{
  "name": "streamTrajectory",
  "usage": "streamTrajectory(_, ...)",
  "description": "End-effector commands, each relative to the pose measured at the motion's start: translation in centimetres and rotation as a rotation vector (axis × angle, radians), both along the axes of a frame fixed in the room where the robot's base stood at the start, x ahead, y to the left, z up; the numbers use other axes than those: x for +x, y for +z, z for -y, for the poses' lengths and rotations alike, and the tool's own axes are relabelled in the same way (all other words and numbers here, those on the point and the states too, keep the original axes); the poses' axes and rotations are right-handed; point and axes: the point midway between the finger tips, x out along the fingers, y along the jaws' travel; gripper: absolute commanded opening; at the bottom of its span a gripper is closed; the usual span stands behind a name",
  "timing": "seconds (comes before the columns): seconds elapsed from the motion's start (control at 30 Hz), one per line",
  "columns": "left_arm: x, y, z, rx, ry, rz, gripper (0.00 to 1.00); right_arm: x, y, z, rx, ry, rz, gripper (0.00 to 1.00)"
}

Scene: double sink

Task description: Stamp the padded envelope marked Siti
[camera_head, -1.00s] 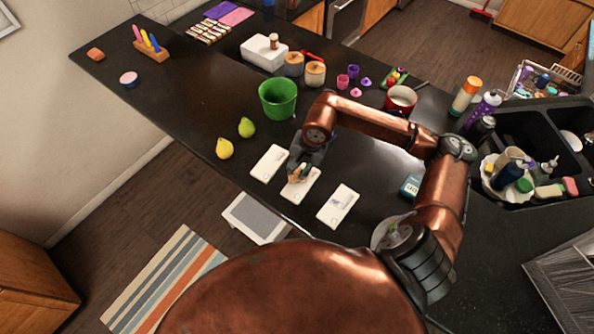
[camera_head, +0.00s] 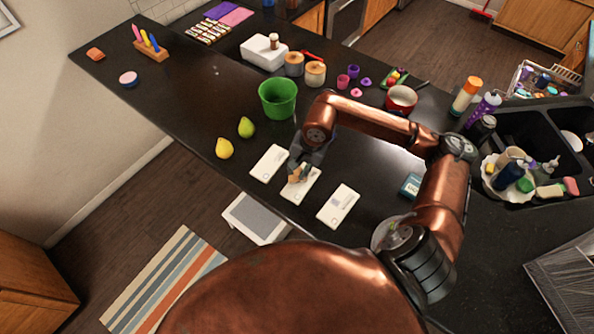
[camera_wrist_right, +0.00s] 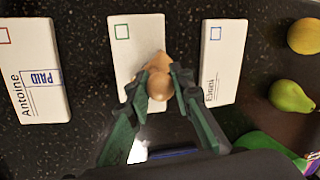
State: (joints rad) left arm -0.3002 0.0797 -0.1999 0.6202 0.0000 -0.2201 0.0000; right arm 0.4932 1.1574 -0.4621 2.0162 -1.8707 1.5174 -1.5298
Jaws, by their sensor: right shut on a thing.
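Three white padded envelopes lie in a row on the dark counter. The middle envelope (camera_head: 307,191) has a green square in the right wrist view (camera_wrist_right: 132,42); its name is hidden by my gripper. The envelope at right in the head view (camera_head: 338,206) reads Antoine and bears a blue PAID mark in the wrist view (camera_wrist_right: 38,75). The third envelope (camera_head: 269,163) has a blue square and a partly readable name, not Siti (camera_wrist_right: 222,60). My right gripper (camera_wrist_right: 159,82) is shut on a wooden stamp (camera_wrist_right: 157,93), over the middle envelope; contact is unclear. My left gripper is out of view.
A small teal box (camera_head: 411,186) lies to the right, near my arm. The sink (camera_head: 530,140) is at far right. The counter's front edge runs close to the envelopes.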

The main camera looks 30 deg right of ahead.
Motion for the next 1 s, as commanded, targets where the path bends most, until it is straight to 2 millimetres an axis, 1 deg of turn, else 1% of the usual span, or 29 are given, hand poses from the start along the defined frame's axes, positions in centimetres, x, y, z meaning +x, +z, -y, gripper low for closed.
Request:
streamTrajectory(0.03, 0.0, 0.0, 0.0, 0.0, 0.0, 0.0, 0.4, -0.2, -0.4, 0.1, -0.003, 0.0, -0.008, 0.05)
streamTrajectory(0.33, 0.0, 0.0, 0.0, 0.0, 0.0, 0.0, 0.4, -0.2, -0.4, 0.1, -0.003, 0.0, -0.008, 0.05)
streamTrajectory(0.43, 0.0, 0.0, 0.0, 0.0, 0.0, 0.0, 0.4, -0.2, -0.1, 0.1, -0.003, 0.0, -0.008, 0.05)
streamTrajectory(1.0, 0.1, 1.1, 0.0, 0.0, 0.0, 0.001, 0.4, 0.0, 4.5, 0.0, -0.001, 0.0, -0.002, 0.05)
